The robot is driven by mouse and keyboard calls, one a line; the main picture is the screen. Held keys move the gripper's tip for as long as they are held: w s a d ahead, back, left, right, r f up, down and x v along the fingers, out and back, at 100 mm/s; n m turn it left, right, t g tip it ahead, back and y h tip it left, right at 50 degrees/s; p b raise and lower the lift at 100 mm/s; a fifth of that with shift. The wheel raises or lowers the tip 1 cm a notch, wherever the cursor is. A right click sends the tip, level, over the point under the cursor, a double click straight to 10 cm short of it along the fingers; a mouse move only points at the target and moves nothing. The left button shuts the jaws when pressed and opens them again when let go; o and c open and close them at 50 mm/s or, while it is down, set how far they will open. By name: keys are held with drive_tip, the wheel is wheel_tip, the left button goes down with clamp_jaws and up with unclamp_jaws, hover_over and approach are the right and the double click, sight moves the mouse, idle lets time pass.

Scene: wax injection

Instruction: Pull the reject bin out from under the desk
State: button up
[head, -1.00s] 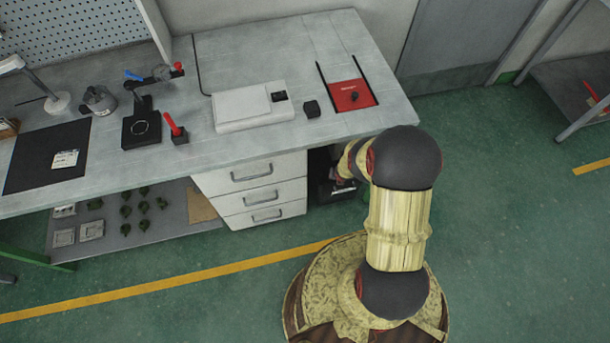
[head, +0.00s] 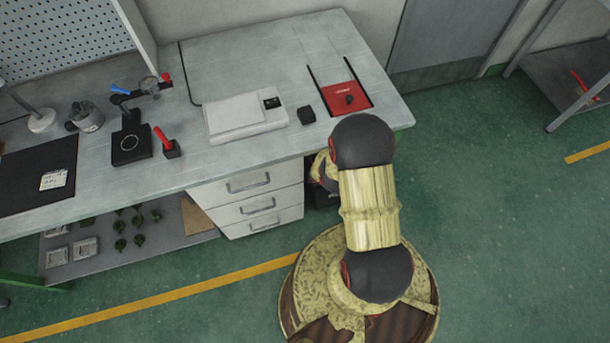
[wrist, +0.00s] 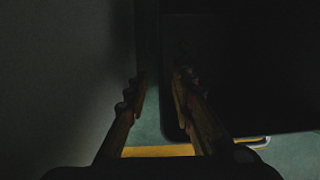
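The reject bin (head: 322,197) is a dark, box-like shape under the desk (head: 395,108), just right of the drawers. My arm covers much of it in the head view. In the wrist view the bin (wrist: 235,75) is a near-black mass on the right with a rounded corner. My gripper (wrist: 160,82) shows there with its two fingers apart and nothing clearly held between them. The left finger is over a strip of floor and the right finger overlaps the bin's edge. Whether either touches the bin is too dark to tell. In the head view the gripper is hidden.
The white drawer unit (head: 250,203) stands close on the left of the bin. A red plate (head: 345,97) and a scale (head: 243,118) lie on the desk above. The green floor (head: 490,245) on the right is clear, with a yellow line (head: 160,301).

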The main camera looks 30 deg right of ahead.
drive_tip(key=shift+f+b, duration=0.25)
drive_tip(key=shift+b, duration=0.05)
drive_tip(key=b+x, duration=0.5)
drive_tip(key=b, duration=0.4)
drive_tip(key=shift+f+b, duration=0.1)
drive_tip(key=shift+b, duration=0.3)
drive_tip(key=shift+b+x, duration=0.55)
drive_tip(key=shift+x, duration=0.6)
drive_tip(key=shift+c, duration=0.7)
drive_tip(key=c, duration=0.4)
clamp_jaws()
